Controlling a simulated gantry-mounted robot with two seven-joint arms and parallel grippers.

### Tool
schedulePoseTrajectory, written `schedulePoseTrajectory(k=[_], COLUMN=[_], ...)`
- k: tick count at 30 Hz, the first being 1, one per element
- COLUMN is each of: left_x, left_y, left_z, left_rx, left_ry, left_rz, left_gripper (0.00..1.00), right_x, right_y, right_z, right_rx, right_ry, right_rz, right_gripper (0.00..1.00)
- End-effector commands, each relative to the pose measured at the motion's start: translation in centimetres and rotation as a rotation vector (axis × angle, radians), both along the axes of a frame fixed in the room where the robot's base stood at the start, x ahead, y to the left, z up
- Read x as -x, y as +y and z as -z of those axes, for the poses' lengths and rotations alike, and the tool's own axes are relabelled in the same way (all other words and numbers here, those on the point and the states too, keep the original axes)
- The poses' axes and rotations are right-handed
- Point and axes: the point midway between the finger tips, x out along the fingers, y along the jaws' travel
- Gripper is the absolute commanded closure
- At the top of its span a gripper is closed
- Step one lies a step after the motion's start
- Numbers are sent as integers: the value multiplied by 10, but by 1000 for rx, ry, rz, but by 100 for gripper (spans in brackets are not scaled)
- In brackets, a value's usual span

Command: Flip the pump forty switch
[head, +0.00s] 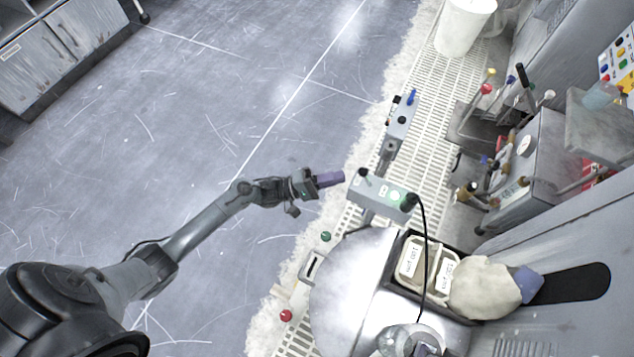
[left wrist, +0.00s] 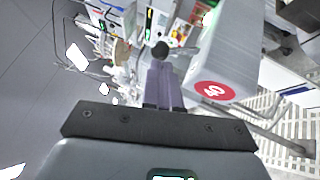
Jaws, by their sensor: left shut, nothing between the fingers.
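The pump forty switch box (head: 382,192) is a pale grey box at the middle right of the head view. A black ball knob (head: 363,172) stands at its left end, and green marks show on its top. In the left wrist view the box (left wrist: 232,55) carries a red round label (left wrist: 213,91) reading 40. My left gripper (head: 338,178) is shut and empty, its purple-grey fingers pointing at the box's left end, a small gap short of the knob. In the wrist view the knob (left wrist: 160,49) shows just beyond the fingertips (left wrist: 160,68). My right gripper is not in view.
Another small box with a blue lever (head: 404,112) stands farther back. A black cable hangs from a black plug (head: 409,202) past a tray of labelled containers (head: 390,272). A round metal platen (head: 345,285) lies in front. Open floor (head: 260,90) lies left.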

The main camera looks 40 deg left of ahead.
Motion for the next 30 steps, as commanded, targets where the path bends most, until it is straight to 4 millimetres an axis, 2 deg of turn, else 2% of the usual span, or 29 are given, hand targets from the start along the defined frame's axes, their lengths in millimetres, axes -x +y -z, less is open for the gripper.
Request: schedulePoseTrajectory(k=[1,9,23,30], left_x=[-5,-21,-23,-23], left_y=[-6,-23,-25,-26], left_z=[1,-7,-9,-15], left_rx=[1,0,-1,-29], left_ry=[-4,-2,1,4], left_rz=[1,1,0,0], left_gripper=[100,100,100,100], right_x=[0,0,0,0], right_y=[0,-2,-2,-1], right_z=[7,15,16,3], right_rx=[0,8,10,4], right_ry=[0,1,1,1], right_rz=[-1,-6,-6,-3], right_gripper=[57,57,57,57])
